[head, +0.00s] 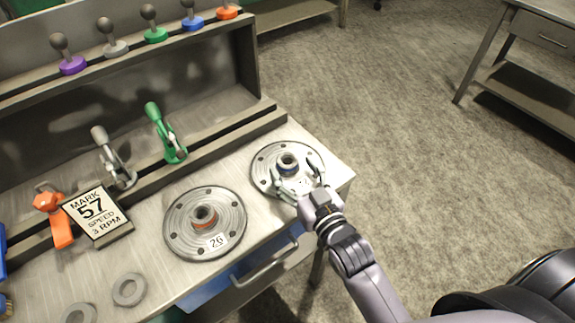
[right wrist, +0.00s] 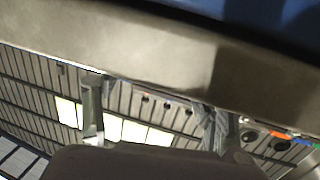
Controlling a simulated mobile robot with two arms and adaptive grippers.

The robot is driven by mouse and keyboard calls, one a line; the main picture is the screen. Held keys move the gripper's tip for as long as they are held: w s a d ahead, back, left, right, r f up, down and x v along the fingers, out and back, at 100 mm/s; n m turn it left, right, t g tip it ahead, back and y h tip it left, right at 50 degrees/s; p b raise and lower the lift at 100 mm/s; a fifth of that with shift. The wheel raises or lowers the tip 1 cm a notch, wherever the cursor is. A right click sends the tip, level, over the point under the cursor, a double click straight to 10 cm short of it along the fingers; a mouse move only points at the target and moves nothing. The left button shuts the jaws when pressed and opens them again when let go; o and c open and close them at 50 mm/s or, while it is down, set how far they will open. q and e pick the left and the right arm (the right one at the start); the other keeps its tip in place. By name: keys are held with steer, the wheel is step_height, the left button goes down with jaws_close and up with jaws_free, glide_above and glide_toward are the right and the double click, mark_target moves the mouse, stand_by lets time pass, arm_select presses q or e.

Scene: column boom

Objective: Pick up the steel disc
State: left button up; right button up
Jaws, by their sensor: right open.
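Two round steel discs lie flat on the metal bench. The nearer steel disc (head: 180,235) has a red-ringed hub and a label reading 26. The farther steel disc (head: 262,158) has a blue-ringed hub and lies near the bench's right corner. My right gripper (head: 297,172) is open over the front right part of the blue-ringed disc, its fingers spread beside the hub. The head view does not show whether they touch it. In the right wrist view my two fingers (right wrist: 150,92) are apart, below a broad metal band I cannot identify. My left gripper is not in view.
A sign (head: 97,213) reading MARK 57, SPEED 3 RPM stands left of the discs. Orange, grey and green (head: 166,135) clamps line the bench's back ledge. Knobs with coloured bases stand on the shelf above. Grey rings (head: 129,290) lie at front left. Open floor lies right.

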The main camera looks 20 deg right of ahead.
mark_target(285, 156)
steer(key=w, duration=0.4)
steer(key=shift+a+f, duration=0.25)
steer(key=shift+c, duration=0.2)
jaws_close()
steer(key=shift+r, duration=0.25)
stand_by(0.4)
